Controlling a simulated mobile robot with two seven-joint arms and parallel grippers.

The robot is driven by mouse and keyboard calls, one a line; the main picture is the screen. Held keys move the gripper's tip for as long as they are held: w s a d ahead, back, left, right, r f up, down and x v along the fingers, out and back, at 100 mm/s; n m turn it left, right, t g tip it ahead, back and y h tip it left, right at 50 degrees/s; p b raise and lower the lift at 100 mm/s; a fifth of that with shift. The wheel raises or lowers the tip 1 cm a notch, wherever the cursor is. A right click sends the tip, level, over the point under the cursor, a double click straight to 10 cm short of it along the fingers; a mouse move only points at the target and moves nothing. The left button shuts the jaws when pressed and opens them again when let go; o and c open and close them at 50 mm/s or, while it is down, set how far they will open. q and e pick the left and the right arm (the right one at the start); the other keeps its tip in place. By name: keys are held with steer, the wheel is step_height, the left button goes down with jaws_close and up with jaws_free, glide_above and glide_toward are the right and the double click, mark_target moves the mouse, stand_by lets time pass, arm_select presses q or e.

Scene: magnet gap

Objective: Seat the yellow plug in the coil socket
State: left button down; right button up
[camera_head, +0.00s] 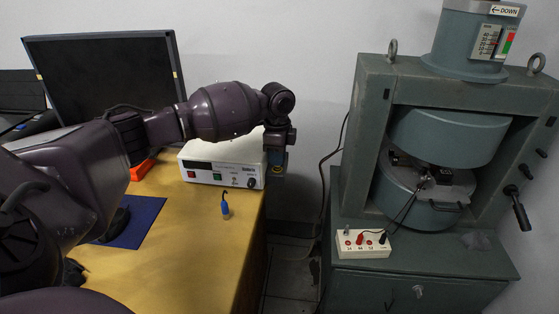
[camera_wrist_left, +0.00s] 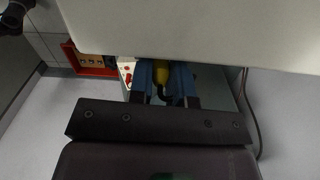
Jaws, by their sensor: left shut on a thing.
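My left gripper (camera_head: 279,168) hangs at the right end of the wooden table, next to the white power supply box. In the left wrist view its two blue fingers (camera_wrist_left: 166,80) are shut on a yellow plug (camera_wrist_left: 160,76) with a black lead. The plug is mostly hidden by the gripper in the head view. A white socket box (camera_head: 362,244) with red and black sockets and leads stands on the green magnet's ledge, right of the gripper and apart from it. I cannot tell which opening is the coil socket. My right gripper is not in view.
The power supply (camera_head: 222,164) stands on the table (camera_head: 190,250); a blue plug (camera_head: 225,211) stands before it. The green magnet frame (camera_head: 366,150) rises at right, with a floor gap between. A large pale surface (camera_wrist_left: 200,30) fills the wrist view's top; an orange-red box (camera_wrist_left: 90,63) is left.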

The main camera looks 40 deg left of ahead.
arm_select(q)
steer(key=shift+f, duration=0.7)
steer(key=shift+r, duration=0.15)
steer(key=c, duration=1.1)
jaws_free()
steer(key=shift+o, duration=0.2)
